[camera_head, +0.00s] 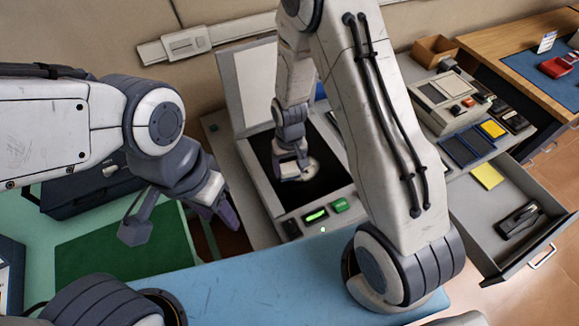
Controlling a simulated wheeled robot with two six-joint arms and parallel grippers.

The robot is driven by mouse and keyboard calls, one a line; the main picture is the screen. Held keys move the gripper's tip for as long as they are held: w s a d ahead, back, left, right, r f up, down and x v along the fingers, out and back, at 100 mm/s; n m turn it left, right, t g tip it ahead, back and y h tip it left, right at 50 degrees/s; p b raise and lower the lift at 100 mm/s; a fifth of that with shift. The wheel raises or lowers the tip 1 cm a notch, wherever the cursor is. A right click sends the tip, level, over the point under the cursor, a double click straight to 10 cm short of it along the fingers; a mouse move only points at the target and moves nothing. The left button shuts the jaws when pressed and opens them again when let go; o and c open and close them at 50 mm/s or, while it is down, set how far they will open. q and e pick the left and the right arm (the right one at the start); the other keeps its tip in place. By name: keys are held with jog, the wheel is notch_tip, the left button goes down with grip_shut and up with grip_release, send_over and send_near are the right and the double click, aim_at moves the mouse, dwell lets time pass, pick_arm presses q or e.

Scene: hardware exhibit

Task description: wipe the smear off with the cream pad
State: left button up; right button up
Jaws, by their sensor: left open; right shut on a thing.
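My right gripper (291,168) reaches down onto the black glass (328,196) of a grey flatbed device (262,228). It is shut on the cream pad, of which only a pale bit shows below the fingers; whether it touches the glass is hard to tell. A pale, blurry smear (313,167) shows on the glass right beside the fingers, partly hidden by them. My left gripper (184,222) is open and empty, its fingers spread wide above the green mat side, left of the device.
The device's lid (249,85) stands open behind the glass. A lit display (316,215) and green button (340,205) sit on its front edge. On the right, an open drawer (510,185) holds a stapler-like thing (519,219) and a yellow pad (487,176). A green mat (95,255) lies left.

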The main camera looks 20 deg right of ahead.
aim_at(320, 165)
jog(key=shift+f+b, duration=0.55)
jog(key=shift+f, duration=0.3)
jog(key=shift+d, duration=0.1)
jog(key=shift+w+d+r, duration=0.1)
jog(key=shift+w+d, duration=0.1)
jog(key=shift+d, duration=0.65)
jog(key=shift+w+d+r, duration=0.1)
jog(key=shift+w+d, duration=0.05)
jog(key=shift+d, duration=0.65)
jog(key=shift+w+d+f, duration=0.1)
jog(key=shift+w+d, duration=0.05)
jog(key=shift+d, duration=0.75)
jog(key=shift+w+d+f, duration=0.1)
jog(key=shift+w+d, duration=0.05)
jog(key=shift+d, duration=0.7)
jog(key=shift+w+d+p, duration=0.15)
jog(key=shift+w+d, duration=0.05)
jog(key=shift+d, duration=0.7)
jog(key=shift+w+d+p, duration=0.15)
jog(key=shift+d, duration=0.7)
jog(key=shift+a, duration=0.15)
